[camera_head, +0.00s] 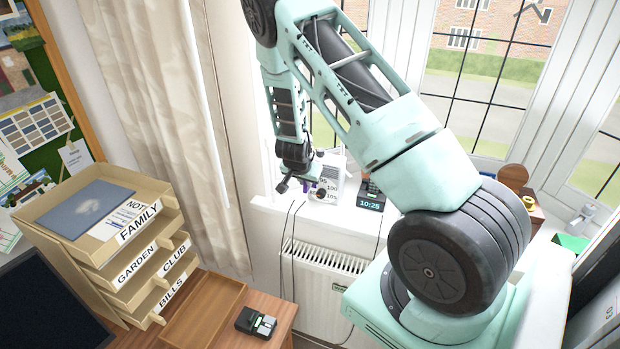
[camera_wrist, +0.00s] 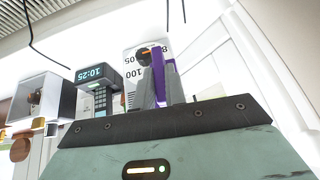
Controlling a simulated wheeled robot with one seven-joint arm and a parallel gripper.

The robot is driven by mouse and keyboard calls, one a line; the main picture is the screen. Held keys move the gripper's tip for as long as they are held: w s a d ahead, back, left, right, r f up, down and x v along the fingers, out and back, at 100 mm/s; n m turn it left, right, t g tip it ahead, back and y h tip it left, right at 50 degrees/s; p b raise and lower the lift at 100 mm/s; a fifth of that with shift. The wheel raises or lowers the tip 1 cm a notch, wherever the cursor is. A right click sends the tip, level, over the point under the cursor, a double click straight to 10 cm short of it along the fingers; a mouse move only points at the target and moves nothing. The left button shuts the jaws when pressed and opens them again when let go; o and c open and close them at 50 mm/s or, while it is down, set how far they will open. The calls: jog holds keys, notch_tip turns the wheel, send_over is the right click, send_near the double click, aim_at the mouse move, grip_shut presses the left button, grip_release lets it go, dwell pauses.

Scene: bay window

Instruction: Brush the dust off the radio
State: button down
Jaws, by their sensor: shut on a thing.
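My gripper (camera_head: 302,186) is over the window sill at the back. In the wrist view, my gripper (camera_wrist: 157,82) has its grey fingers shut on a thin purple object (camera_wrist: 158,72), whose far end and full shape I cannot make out. A bit of the purple object (camera_head: 309,184) shows in the head view. I cannot tell for certain which thing is the radio. A dark device with a lit 10:25 display (camera_head: 371,202) stands on the sill, right of my gripper and apart from it; this device (camera_wrist: 96,75) also shows left of the fingers in the wrist view. Dust cannot be made out.
A wooden object (camera_head: 533,206) is farther right. A radiator (camera_head: 326,257) is below the sill. Labelled letter trays (camera_head: 153,222) and a small dark device (camera_head: 256,323) stand on the desk at left. Cables hang by the sill.

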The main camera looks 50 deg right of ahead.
jog(key=shift+d+r, duration=0.1)
jog(key=shift+d, duration=0.05)
jog(key=s+a, duration=0.2)
jog(key=a, duration=0.3)
jog(key=shift+a, duration=0.3)
jog(key=shift+s, duration=0.15)
jog(key=shift+s+a, duration=0.3)
jog(key=shift+a, duration=0.4)
jog(key=shift+s+a, duration=0.25)
jog(key=shift+a, duration=0.45)
